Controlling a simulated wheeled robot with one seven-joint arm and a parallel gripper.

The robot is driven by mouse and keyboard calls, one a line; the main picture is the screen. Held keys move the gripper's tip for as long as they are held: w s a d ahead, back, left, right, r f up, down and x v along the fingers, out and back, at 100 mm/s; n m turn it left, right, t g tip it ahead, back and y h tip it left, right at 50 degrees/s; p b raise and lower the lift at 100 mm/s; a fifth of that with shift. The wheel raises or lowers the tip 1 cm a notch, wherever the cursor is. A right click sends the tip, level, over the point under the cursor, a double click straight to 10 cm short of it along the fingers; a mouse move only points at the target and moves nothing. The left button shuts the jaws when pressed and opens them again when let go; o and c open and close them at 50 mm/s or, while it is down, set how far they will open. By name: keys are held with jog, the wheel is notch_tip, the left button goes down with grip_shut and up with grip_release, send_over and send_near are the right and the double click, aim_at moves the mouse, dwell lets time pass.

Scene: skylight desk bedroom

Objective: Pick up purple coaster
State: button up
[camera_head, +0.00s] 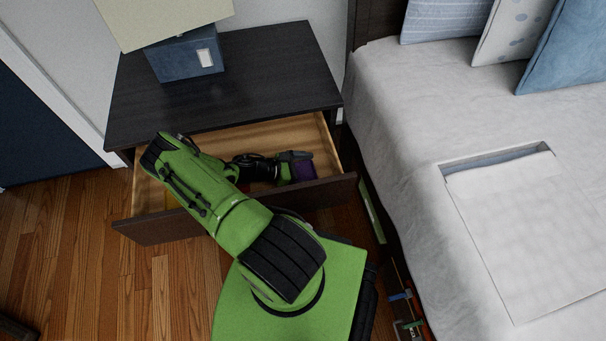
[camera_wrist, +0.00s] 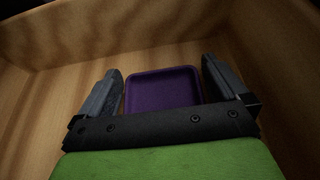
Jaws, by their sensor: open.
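The purple coaster (camera_wrist: 162,88) is a square with a raised rim inside the open wooden drawer (camera_wrist: 65,100). In the wrist view it sits between the two fingers of my gripper (camera_wrist: 163,90), with its near edge hidden behind the gripper's black body. The fingers are open, one on each side of it, with small gaps visible. In the head view my gripper (camera_head: 297,164) reaches into the right side of the drawer (camera_head: 318,133), and part of the coaster (camera_head: 304,169) shows beside it.
The dark nightstand (camera_head: 240,75) holds a lamp with a blue base (camera_head: 185,58) above the drawer. The drawer's walls surround my gripper closely. A bed (camera_head: 400,130) stands at the right. Wooden floor (camera_head: 60,240) lies clear at the left. A yellow item is partly hidden under my arm.

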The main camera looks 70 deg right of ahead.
aim_at(308, 173)
jog(key=c, duration=0.8)
notch_tip(308, 173, up, 10)
jog(key=p, duration=0.4)
